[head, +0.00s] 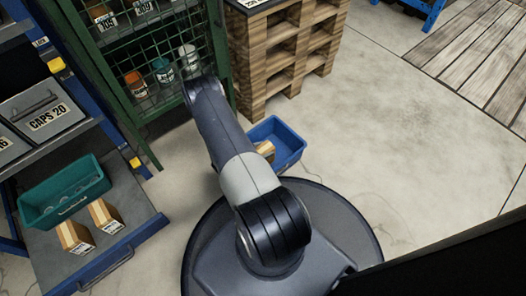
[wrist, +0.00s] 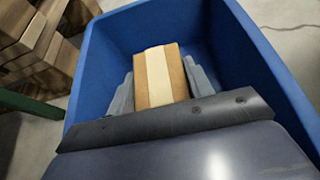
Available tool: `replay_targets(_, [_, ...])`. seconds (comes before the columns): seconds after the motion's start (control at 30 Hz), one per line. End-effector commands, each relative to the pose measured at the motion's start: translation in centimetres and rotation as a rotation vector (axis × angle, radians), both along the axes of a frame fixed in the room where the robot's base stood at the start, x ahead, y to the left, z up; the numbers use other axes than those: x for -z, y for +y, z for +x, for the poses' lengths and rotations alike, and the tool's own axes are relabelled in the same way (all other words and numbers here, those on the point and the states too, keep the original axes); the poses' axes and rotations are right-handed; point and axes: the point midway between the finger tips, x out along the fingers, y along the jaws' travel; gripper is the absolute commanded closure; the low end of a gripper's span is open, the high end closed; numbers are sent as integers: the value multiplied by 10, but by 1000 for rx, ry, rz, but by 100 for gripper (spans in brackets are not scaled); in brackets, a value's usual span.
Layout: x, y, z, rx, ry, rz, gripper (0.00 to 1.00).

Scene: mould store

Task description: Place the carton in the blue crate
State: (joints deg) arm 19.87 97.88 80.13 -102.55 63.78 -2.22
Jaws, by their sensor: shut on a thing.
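The blue crate (head: 287,141) stands on the floor beyond my base, partly hidden by my arm. The carton (head: 265,148), brown with a pale tape strip, shows inside its left part. In the wrist view the carton (wrist: 160,72) is within the walls of the crate (wrist: 228,48). My gripper (wrist: 159,80) is shut on the carton, one grey finger on each side. I cannot tell whether the carton's underside touches the crate floor. In the head view my fingers are hidden behind the arm.
A wooden pallet stack (head: 285,50) stands just behind the crate, and a green mesh cabinet (head: 150,60) stands left of it. Two more cartons (head: 75,237) and a teal bin (head: 64,190) sit on the left shelf. The floor to the right is clear.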

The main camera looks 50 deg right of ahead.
Motion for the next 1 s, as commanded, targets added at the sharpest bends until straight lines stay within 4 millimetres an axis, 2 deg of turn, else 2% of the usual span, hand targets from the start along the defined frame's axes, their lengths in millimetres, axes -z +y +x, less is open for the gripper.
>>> replay_targets(0.27, [1,0,0,0,-1,-1,98])
replay_targets(0.3, [1,0,0,0,-1,0,48])
replay_targets(0.5, [1,0,0,0,0,0,31])
replay_targets(0.87, [-3,1,0,-1,0,0,29])
replay_targets(1.0, [-13,18,4,-5,0,0,29])
